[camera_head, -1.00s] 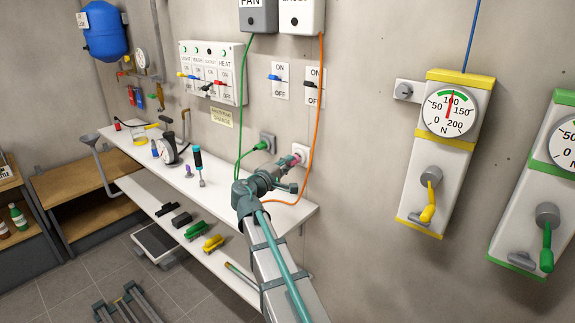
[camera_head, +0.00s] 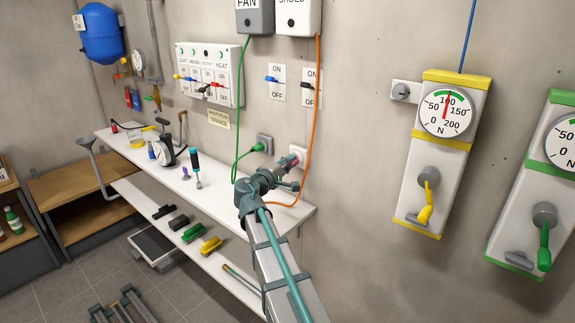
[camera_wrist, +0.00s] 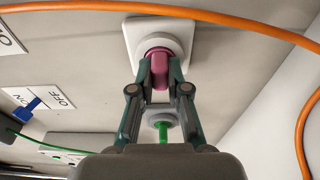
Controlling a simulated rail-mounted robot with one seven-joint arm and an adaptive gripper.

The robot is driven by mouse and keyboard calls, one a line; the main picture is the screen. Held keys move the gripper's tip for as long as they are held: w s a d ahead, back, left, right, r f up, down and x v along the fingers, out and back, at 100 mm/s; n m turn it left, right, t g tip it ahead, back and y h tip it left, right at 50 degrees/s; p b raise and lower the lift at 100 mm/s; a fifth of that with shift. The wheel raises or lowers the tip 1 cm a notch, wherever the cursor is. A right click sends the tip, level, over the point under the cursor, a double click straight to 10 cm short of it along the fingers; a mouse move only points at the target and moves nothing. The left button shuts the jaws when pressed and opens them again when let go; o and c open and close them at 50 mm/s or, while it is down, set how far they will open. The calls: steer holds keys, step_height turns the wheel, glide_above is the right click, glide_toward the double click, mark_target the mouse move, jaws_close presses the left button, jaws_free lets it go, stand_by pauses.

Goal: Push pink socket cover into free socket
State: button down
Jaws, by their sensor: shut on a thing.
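The pink socket cover (camera_wrist: 159,70) is between the fingers of my gripper (camera_wrist: 160,82) in the wrist view, and the gripper is shut on it. The cover's front lies at the round opening of the white wall socket (camera_wrist: 174,29). How deep it sits cannot be told. In the head view my gripper (camera_head: 290,162) reaches to this white socket (camera_head: 299,153), largely covering it and the pink cover. A grey socket (camera_head: 265,143) to its left holds a green plug (camera_head: 257,147) with a green cable.
An orange cable (camera_head: 316,110) hangs down right of the white socket and loops below my gripper; it also crosses the top of the wrist view (camera_wrist: 230,13).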

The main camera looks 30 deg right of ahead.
steer(key=c, duration=1.1)
jaws_free()
steer(key=v, duration=1.2)
steer(key=shift+s+d, duration=0.1)
steer(key=shift+s, duration=0.05)
